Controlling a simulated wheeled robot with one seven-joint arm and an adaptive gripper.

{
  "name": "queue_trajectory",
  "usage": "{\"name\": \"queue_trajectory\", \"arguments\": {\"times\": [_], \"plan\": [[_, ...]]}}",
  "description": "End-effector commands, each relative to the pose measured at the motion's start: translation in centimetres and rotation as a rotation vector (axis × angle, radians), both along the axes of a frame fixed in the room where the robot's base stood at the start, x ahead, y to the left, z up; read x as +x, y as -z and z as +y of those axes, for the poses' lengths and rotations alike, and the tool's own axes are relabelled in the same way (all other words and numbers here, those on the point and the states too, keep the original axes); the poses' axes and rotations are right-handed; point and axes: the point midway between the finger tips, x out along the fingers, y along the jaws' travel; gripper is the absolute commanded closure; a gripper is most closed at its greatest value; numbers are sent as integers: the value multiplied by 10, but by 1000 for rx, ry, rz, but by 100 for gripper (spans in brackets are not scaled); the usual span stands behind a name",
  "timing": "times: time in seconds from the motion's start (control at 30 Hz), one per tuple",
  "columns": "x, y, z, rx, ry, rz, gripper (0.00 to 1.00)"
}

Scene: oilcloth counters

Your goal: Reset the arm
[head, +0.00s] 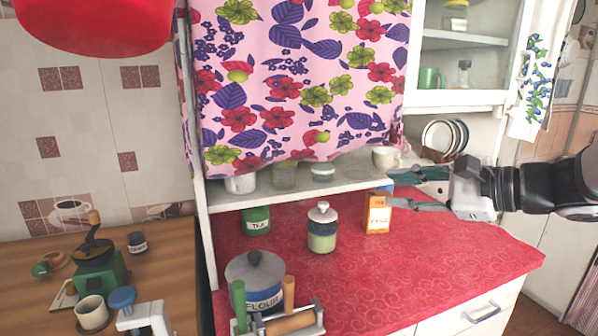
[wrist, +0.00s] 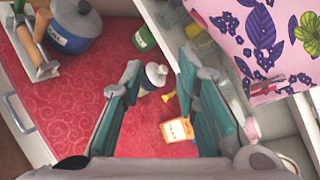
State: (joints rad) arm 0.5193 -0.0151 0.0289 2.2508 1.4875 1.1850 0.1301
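My gripper (head: 396,189) reaches in from the right in the head view, above the red counter (head: 455,247). It is open, with its teal-padded fingers apart and nothing between them; it also shows in the wrist view (wrist: 160,85). In the wrist view the box (wrist: 177,130) lies below and beyond the fingers. I cannot tell whether a finger touches it.
A lidded jar (head: 322,228), a green tea tin (head: 256,220) and a blue flour pot (head: 256,281) stand on the counter. A rolling pin holder (head: 291,322) is at its front edge. The counter's right part is clear.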

Motion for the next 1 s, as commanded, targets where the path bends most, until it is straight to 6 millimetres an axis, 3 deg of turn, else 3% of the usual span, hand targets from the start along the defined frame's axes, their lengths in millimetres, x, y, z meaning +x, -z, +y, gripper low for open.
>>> {"name": "queue_trajectory", "arguments": {"times": [0.03,0.1,0.2,0.37,0.5,0.73,1.0], "plan": [[-25,4,25,-103,-91,-2,72],[-58,16,47,-248,-208,1,72],[-105,35,66,-459,-369,-9,72],[-172,62,66,-807,-605,-53,72],[-216,79,44,-1115,-782,-116,72],[-248,86,2,-1493,-957,-213,72],[-253,85,-13,-1608,-1004,-239,72]]}}
